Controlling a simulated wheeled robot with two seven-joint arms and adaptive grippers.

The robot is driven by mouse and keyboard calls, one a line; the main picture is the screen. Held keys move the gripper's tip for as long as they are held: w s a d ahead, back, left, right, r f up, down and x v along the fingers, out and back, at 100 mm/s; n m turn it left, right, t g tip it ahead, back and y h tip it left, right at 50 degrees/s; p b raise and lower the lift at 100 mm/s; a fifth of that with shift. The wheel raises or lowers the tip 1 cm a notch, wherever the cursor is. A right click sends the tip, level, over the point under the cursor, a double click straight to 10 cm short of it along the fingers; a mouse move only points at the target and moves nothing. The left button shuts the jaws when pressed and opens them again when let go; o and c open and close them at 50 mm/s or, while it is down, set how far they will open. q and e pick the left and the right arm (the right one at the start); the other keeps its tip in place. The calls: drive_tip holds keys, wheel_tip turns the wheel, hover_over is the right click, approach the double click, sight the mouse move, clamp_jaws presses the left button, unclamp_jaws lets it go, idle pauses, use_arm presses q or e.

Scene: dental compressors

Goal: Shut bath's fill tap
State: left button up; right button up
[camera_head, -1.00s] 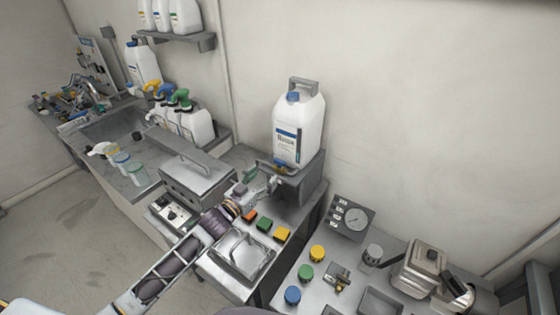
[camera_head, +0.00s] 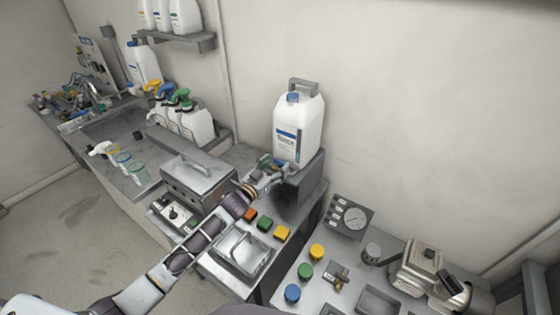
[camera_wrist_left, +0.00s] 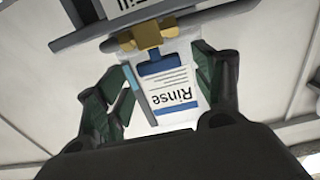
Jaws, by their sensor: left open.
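The fill tap (camera_wrist_left: 147,37) shows in the left wrist view as a brass body under a grey bar marked "Fill". A blue piece (camera_wrist_left: 160,62) shows just below the brass; I cannot tell whether it is the tap's lever or part of the label behind. In the head view the tap is largely hidden by my left gripper (camera_head: 272,170), which is at the front of the grey stand under the white jug. In the wrist view my left gripper (camera_wrist_left: 165,85) is open, its dark green fingers apart on either side, with the tap beyond them. My right gripper is not in view.
The white Rinse jug (camera_head: 298,125) stands on the grey stand (camera_head: 305,185). Orange, green and yellow blocks (camera_head: 265,223) and a lidded metal tray (camera_head: 242,252) lie just below my arm. A grey metal box (camera_head: 198,178) stands close to its left.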

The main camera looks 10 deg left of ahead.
sight(279, 162)
use_arm(q)
drive_tip(key=shift+x, duration=1.75)
drive_tip(key=shift+c, duration=0.4)
drive_tip(key=c, duration=1)
